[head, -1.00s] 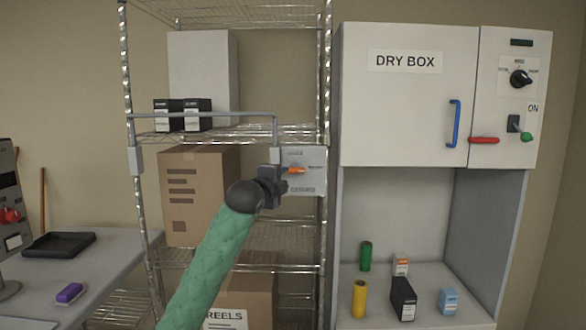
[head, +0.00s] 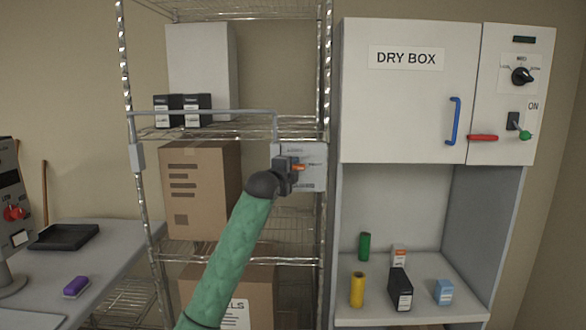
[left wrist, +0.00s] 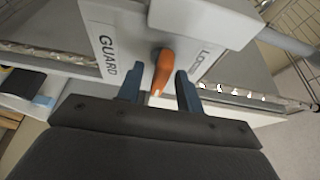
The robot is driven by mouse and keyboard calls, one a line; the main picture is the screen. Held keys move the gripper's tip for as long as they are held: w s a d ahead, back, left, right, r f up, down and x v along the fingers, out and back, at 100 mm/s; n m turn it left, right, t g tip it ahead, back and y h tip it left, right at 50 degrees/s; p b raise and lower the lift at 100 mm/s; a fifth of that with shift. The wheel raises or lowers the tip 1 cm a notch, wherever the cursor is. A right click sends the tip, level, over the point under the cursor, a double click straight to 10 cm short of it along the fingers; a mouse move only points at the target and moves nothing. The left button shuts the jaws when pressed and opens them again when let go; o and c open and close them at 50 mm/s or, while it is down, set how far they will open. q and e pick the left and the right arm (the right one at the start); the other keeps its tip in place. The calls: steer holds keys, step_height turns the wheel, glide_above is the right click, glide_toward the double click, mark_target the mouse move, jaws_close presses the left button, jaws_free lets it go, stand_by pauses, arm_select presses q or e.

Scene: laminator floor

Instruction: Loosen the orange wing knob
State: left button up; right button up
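The orange wing knob (left wrist: 162,72) sits on a light grey plate (left wrist: 115,45) marked GUARD in the left wrist view. In the head view the knob (head: 298,168) shows at the right of my gripper, on the plate fixed by the wire rack's right post. My left gripper (left wrist: 160,90) is open, with one blue finger on each side of the knob's lower end. A gap shows between each finger and the knob; I cannot tell whether either touches. In the head view my left gripper (head: 290,172) covers part of the plate. My right gripper is not in view.
A grey guard bar (head: 200,113) crosses the front of the wire rack (head: 325,240). A cardboard box (head: 205,215) stands behind my arm. The dry box cabinet (head: 400,110) is close on the right. A work table (head: 110,240) is at left.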

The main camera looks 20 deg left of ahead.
arm_select(q)
jaws_close()
steer(key=shift+f, duration=0.1)
